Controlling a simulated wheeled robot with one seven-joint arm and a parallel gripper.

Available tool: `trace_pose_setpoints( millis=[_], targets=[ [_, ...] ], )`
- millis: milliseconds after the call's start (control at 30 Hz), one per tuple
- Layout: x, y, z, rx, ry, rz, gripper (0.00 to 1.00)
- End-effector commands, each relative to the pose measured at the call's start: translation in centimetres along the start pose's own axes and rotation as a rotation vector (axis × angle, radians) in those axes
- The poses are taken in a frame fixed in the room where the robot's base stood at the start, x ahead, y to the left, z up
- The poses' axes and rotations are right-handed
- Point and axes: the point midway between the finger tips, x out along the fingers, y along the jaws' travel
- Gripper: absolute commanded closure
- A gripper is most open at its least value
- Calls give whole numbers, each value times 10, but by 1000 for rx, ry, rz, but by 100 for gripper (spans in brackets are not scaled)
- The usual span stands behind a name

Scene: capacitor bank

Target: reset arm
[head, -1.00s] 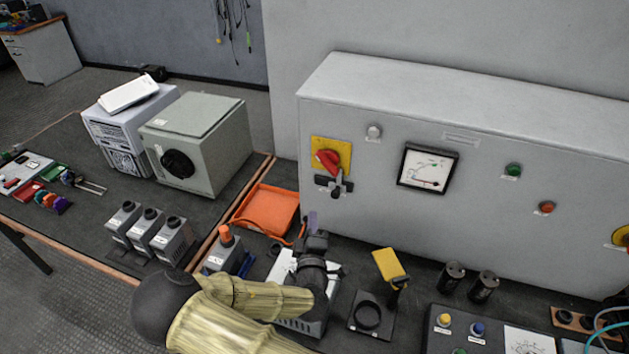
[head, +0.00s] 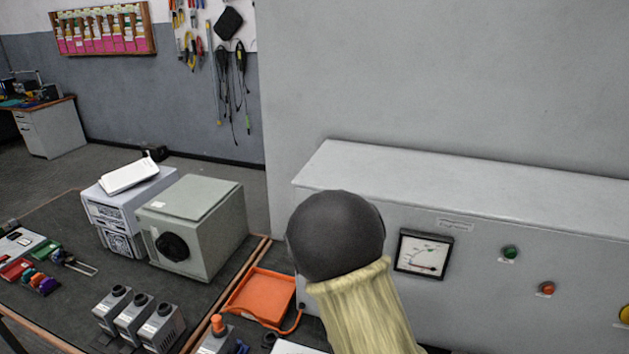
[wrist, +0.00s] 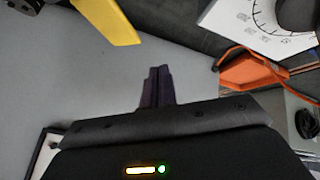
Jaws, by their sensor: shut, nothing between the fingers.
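In the wrist view, my gripper (wrist: 158,85) shows two dark fingers pressed together with nothing between them. They stand in front of a plain grey surface and touch nothing that I can see. In the head view, my arm rises in the middle with its pale ribbed sleeve and dark round joint. The gripper itself is not visible in the head view. The arm covers the left part of the grey cabinet (head: 490,175) front, where the red and yellow switch is hidden.
The cabinet front carries a meter (head: 423,254), a green lamp (head: 510,251) and a red lamp (head: 546,288). An orange tray (head: 262,297) lies left of my arm; it also shows in the wrist view (wrist: 240,72). A yellow part (wrist: 108,22) and a dial plate (wrist: 255,22) appear near the fingers.

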Motion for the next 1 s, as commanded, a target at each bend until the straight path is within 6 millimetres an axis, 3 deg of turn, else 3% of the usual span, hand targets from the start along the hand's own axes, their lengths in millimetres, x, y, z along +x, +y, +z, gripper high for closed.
trace_pose_setpoints(
  millis=[300,600,733,1000],
  targets=[
    [-73,28,13,190,-177,-197,100],
    [-148,64,41,252,-308,-240,100],
    [-162,71,50,255,-339,-232,100],
    [-164,72,51,254,-347,-231,100]
  ],
)
